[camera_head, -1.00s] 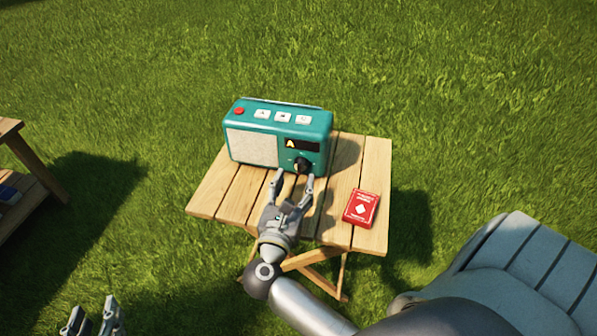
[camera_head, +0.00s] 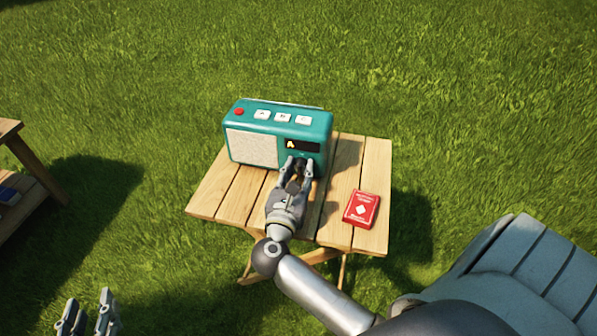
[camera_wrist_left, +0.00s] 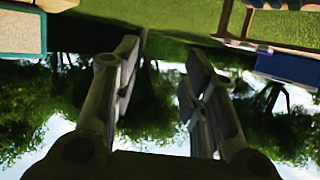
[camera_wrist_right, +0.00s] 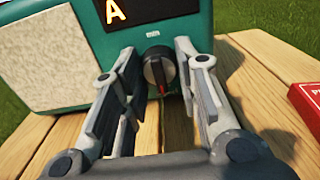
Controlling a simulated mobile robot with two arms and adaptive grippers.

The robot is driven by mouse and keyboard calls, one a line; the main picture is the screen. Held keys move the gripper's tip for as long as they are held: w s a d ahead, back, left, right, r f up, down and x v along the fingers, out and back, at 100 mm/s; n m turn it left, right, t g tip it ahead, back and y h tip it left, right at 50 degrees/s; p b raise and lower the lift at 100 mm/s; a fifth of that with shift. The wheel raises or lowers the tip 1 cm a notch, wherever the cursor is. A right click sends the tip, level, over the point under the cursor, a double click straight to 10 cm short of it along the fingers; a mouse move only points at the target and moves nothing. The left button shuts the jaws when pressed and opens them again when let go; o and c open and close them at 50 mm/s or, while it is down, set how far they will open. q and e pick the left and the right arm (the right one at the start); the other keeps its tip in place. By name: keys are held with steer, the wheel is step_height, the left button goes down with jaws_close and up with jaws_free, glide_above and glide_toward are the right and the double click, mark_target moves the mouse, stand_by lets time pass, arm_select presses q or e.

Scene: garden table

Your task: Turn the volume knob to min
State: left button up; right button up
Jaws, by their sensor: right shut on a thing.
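The teal radio (camera_head: 232,120) stands on the wooden table, with a dark display showing a lit "A". Its dark volume knob (camera_wrist_right: 157,66) is on the lower right of the front, under a small white label that seems to read "min". A red mark shows low on the knob. My right gripper (camera_head: 300,165) is shut on the knob, one finger on each side; it also shows in the right wrist view (camera_wrist_right: 160,68). In the head view the fingers mostly hide the knob. My left gripper (camera_head: 88,300) is open and empty over the grass, well away from the radio.
A red card box (camera_head: 361,208) lies on the slatted table (camera_head: 370,165), right of the radio. A wooden shelf (camera_head: 12,130) stands at the left edge. A grey-blue slatted chair (camera_head: 535,265) is at the lower right. Open grass surrounds them.

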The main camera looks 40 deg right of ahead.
steer(key=shift+n+p, duration=1)
steer(key=shift+p, duration=0.05)
steer(key=shift+r+n+p, duration=0.1)
steer(key=shift+n+p, duration=0.95)
steer(key=shift+n, duration=0.35)
steer(key=shift+n+p, duration=0.8)
steer(key=shift+p, duration=0.1)
arm_select(q)
steer(key=s+a+f+g+y, duration=0.1)
steer(key=s+a+f+g, duration=0.1)
steer(key=s+f+g, duration=0.3)
steer(key=s+a+f+g+y, duration=0.1)
steer(key=s+a+f+g, duration=0.2)
steer(key=s, duration=0.6)
steer(key=shift+s+a+f+n+g+y+p, duration=0.2)
steer(key=shift+s+f+n+g+y+p, duration=0.15)
steer(key=shift+f+g, duration=1)
arm_select(e)
steer(key=shift+n, duration=0.4)
arm_select(q)
steer(key=shift+f, duration=0.1)
arm_select(e)
steer(key=o, duration=1)
